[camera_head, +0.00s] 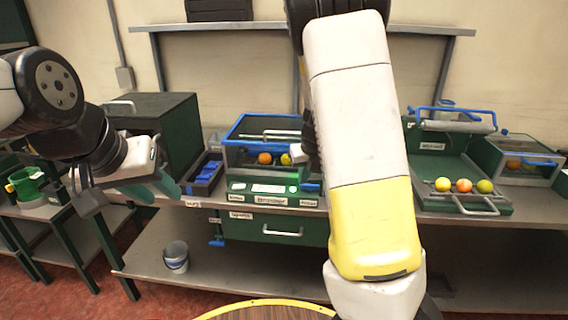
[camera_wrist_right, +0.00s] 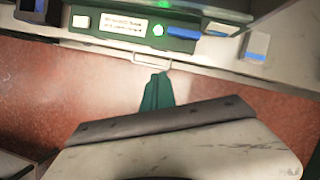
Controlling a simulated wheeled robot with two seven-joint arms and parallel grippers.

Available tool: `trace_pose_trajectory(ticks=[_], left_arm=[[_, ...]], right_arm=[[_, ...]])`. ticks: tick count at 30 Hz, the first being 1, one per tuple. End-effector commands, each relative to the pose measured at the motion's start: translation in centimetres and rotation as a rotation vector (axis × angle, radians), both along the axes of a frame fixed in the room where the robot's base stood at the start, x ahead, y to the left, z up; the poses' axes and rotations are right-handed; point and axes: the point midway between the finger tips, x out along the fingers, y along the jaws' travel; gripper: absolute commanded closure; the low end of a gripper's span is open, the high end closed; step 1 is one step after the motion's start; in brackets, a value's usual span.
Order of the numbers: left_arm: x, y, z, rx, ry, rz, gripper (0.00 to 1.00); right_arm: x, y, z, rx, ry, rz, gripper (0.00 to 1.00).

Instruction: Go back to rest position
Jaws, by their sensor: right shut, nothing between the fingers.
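My left gripper (camera_head: 160,188) has teal fingers and hangs in front of the dark green cabinet at the left of the head view; whether its fingers are apart is unclear. My right arm (camera_head: 365,150) rises through the middle of the head view and hides part of the bench; its gripper cannot be made out there. In the right wrist view my right gripper (camera_wrist_right: 157,92) has its teal fingers together, empty, below a drawer handle (camera_wrist_right: 152,61) in the picture.
Several fruits (camera_head: 463,185) lie on a green tray (camera_head: 432,168) at the right of the bench. A clear-sided box (camera_head: 520,148) stands beyond it. A grey bucket (camera_head: 176,257) is on the lower shelf (camera_head: 225,268). A round wooden top (camera_head: 265,312) shows at the bottom edge.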

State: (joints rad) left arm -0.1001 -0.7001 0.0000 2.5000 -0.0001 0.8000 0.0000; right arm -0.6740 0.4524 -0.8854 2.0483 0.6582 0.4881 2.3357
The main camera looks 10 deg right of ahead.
Motion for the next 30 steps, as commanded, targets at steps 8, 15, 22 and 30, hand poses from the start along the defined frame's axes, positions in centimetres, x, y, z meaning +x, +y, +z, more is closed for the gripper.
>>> trace_pose_trajectory(ticks=[8,15,22,30], left_arm=[[0.0,0.0,0.0,0.000,0.000,0.000,0.64],[0.0,0.0,0.0,0.000,0.000,0.000,0.64],[0.0,0.0,0.0,0.000,0.000,0.000,0.64],[0.0,0.0,0.0,0.000,0.000,0.000,0.64]], right_arm=[[-5.7,2.8,5.0,-0.039,-0.104,0.645,1.00],[-13.6,4.9,11.7,-0.321,-0.363,1.455,1.00],[-21.4,4.8,15.9,-0.835,-0.512,2.162,1.00],[-26.5,3.9,17.0,-1.274,-0.417,2.643,1.00]])
